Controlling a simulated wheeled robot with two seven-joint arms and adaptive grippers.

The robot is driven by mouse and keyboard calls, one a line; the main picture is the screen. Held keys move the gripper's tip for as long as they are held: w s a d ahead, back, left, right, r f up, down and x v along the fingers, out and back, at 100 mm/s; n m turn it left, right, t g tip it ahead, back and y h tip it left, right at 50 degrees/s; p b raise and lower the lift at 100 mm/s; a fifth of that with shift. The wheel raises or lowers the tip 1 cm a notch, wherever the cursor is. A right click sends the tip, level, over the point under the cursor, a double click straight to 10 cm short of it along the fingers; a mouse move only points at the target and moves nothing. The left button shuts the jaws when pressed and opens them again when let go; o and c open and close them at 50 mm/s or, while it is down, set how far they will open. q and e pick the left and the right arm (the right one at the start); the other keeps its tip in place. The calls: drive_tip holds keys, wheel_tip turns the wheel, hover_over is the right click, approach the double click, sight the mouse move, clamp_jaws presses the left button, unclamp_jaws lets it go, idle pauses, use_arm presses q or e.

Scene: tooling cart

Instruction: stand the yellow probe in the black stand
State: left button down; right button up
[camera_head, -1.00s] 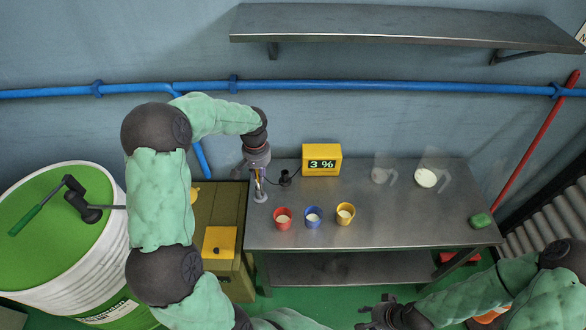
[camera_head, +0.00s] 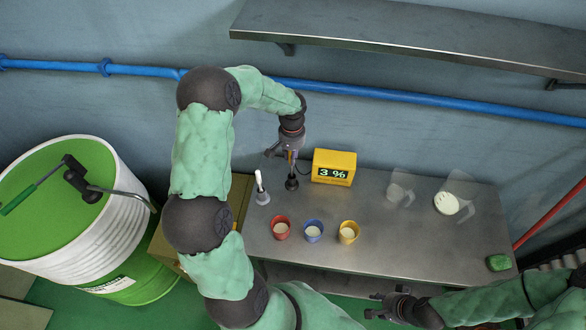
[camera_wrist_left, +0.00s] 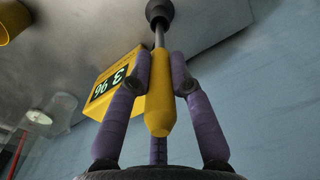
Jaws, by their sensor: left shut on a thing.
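My left gripper (camera_head: 291,158) is shut on the yellow probe (camera_wrist_left: 160,100), around its yellow handle. The probe's thin metal shaft points away from the gripper, at the black stand (camera_wrist_left: 158,12). In the head view the black stand (camera_head: 291,183) is on the table, directly below the gripper and left of the yellow meter. The shaft's end meets the stand's mouth in the wrist view; I cannot tell how deep it is in. My right gripper (camera_head: 386,307) is open and empty, in front of the table.
A grey stand (camera_head: 262,198) holds a white-handled item. Red (camera_head: 281,229), blue (camera_head: 313,231) and yellow (camera_head: 348,232) cups line the front. Clear and white items and a green block (camera_head: 499,263) are at right. The table's middle right is bare.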

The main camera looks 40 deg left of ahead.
sight(292, 175)
use_arm(q)
wheel_tip(292, 175, down, 2)
drive_tip(key=shift+w+f, duration=0.1)
drive_tip(key=shift+f, duration=0.1)
wheel_tip(292, 175, down, 3)
drive_tip(key=shift+f, duration=0.2)
drive_tip(key=shift+f+b, duration=0.15)
drive_tip(key=shift+b, duration=0.2)
drive_tip(key=c, duration=1.1)
unclamp_jaws()
